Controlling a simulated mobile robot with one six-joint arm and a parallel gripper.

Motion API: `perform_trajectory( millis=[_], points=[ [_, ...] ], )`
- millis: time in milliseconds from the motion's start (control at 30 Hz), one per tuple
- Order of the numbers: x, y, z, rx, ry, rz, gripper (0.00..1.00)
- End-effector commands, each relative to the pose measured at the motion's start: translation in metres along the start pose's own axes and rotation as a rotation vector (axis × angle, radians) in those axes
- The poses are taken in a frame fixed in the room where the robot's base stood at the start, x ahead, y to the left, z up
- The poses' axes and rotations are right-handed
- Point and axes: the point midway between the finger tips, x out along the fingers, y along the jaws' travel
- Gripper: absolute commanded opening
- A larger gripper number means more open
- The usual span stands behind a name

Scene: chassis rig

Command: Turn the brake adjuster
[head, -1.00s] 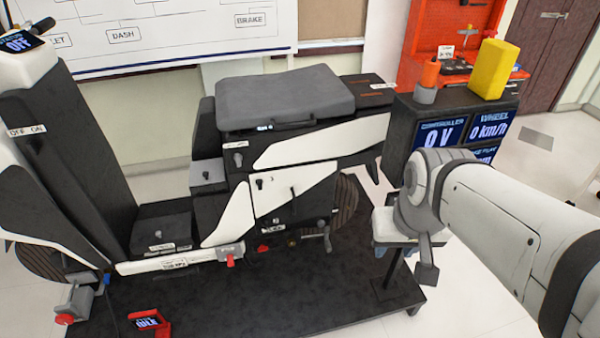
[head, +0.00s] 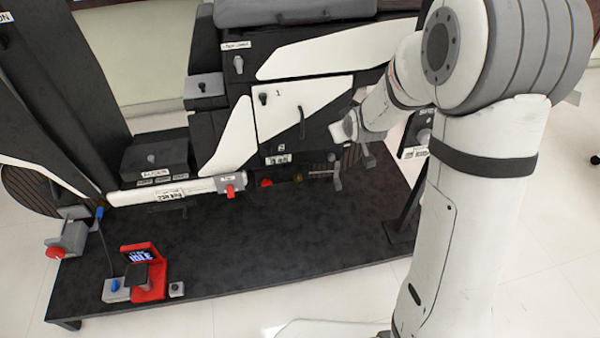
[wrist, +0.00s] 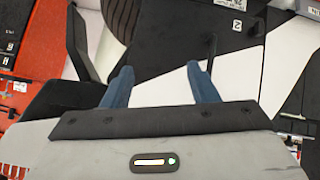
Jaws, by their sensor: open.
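In the head view a small brass-coloured knob (head: 297,177) sits low on the black rig, near the rear wheel, beside a grey crank lever (head: 337,180). No readable label marks either as the brake adjuster. A red knob (head: 265,182) is just left of it. My gripper (wrist: 160,70) is open and empty in the wrist view, its two blue fingers apart over dark and white bodywork. In the head view my wrist is at the right of the rig's side panel, above and right of the brass knob; its fingers are not clear there.
A white side panel (head: 292,108) with a black handle faces me. The black platform (head: 250,235) is mostly bare in front. A red stand with a small display (head: 150,270) is at its front left. A dark post (head: 405,215) rises at the right.

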Motion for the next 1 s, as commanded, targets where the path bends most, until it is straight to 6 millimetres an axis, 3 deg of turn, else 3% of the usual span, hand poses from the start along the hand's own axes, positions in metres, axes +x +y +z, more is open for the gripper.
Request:
perform_trajectory(
  millis=[33, 200, 400, 500, 633, 800, 1000],
  points=[
    [0.045, -0.015, 0.02, -0.029, 0.035, 0.007, 0.53],
    [0.145, -0.05, 0.048, -0.147, 0.199, 0.058, 0.53],
    [0.248, -0.103, 0.102, -0.279, 0.388, 0.132, 0.53],
    [0.287, -0.13, 0.134, -0.337, 0.476, 0.174, 0.53],
    [0.322, -0.159, 0.172, -0.397, 0.573, 0.225, 0.53],
    [0.341, -0.181, 0.202, -0.442, 0.649, 0.271, 0.53],
    [0.352, -0.186, 0.203, -0.455, 0.678, 0.289, 0.53]
  ],
)
